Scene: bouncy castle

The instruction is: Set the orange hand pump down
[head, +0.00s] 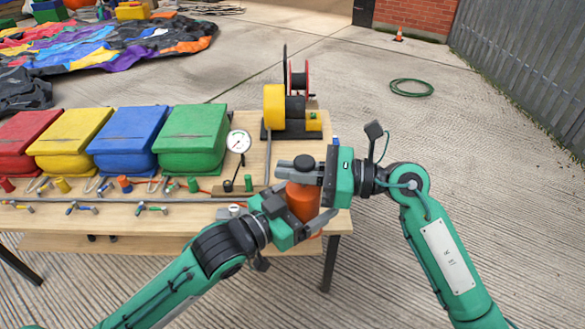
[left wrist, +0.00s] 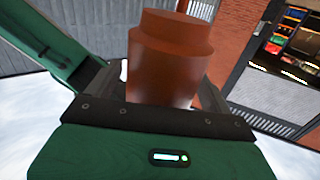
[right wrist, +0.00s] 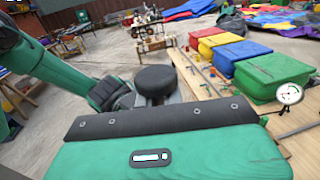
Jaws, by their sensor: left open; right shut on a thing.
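The orange hand pump (head: 303,201), a stout cylinder with a round black knob on top, is upright at the table's right front corner. My right gripper (head: 298,170) is shut on it just under the knob, coming in from the right. The knob (right wrist: 156,80) shows beyond the jaw in the right wrist view. My left gripper (head: 306,212) is open, its fingers on either side of the orange body, which fills the middle of the left wrist view (left wrist: 165,65). The pump's bottom is hidden by the left gripper, so I cannot tell whether it touches the table.
The wooden table (head: 165,222) holds red, yellow, blue and green bins (head: 190,140), a round gauge (head: 238,141), small tools along the front and a yellow-and-black reel machine (head: 290,110) behind the pump. A hose coil (head: 410,88) lies on open concrete at right.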

